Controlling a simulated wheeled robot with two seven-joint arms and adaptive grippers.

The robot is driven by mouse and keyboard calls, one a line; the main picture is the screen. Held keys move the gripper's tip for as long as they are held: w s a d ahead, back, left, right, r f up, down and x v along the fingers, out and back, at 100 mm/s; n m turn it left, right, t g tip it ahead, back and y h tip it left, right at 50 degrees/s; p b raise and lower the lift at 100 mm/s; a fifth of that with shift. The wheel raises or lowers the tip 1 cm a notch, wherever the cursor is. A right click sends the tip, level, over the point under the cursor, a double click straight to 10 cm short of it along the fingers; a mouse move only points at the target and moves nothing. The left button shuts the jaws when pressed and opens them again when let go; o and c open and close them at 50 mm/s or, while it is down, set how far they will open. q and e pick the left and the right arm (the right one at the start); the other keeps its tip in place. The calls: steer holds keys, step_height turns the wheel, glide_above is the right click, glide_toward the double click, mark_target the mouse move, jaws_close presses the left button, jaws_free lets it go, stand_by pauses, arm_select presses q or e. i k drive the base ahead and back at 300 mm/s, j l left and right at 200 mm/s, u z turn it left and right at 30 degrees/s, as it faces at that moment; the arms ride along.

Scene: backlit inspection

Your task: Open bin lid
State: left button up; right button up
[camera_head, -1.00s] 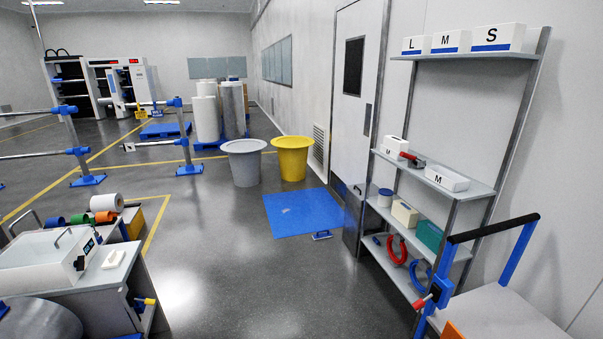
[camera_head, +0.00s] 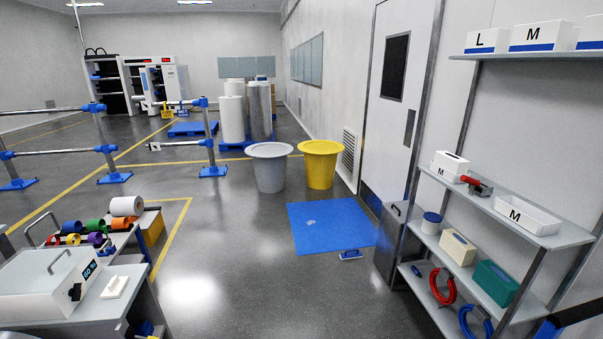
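A grey metal bin (camera_head: 394,250) stands on the floor between the door and the shelf rack. A small handle shows on its top, and its lid (camera_head: 402,211) looks shut. The rack hides part of its right side. A grey round bin (camera_head: 270,172) and a yellow round bin (camera_head: 320,168) stand side by side on the floor further back, with wide rims; I cannot tell whether they have lids. Neither of my grippers is in view.
A blue mat (camera_head: 332,227) lies on the floor before the door (camera_head: 402,90). The shelf rack (camera_head: 490,205) lines the right wall. A bench with a white lidded box (camera_head: 48,285) stands at left.

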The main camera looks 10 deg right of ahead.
mark_target(398, 210)
steer(key=i+z, duration=0.1)
steer(key=i, duration=0.7)
steer(key=i+z, duration=0.35)
steer(key=i+j+z, duration=0.2)
steer(key=i+z, duration=0.15)
steer(key=i+j+z, duration=0.15)
steer(key=i+z, duration=0.3)
steer(key=i+j+z, duration=0.2)
steer(key=z, duration=0.2)
steer(key=i+j+z, duration=0.3)
steer(key=z, duration=0.15)
steer(key=i+j+z, duration=0.25)
steer(key=j+z, duration=0.15)
steer(key=j, duration=0.15)
steer(key=i+j+z, duration=0.15)
steer(key=j, duration=0.15)
steer(key=j+z, duration=0.1)
steer(key=j, duration=0.15)
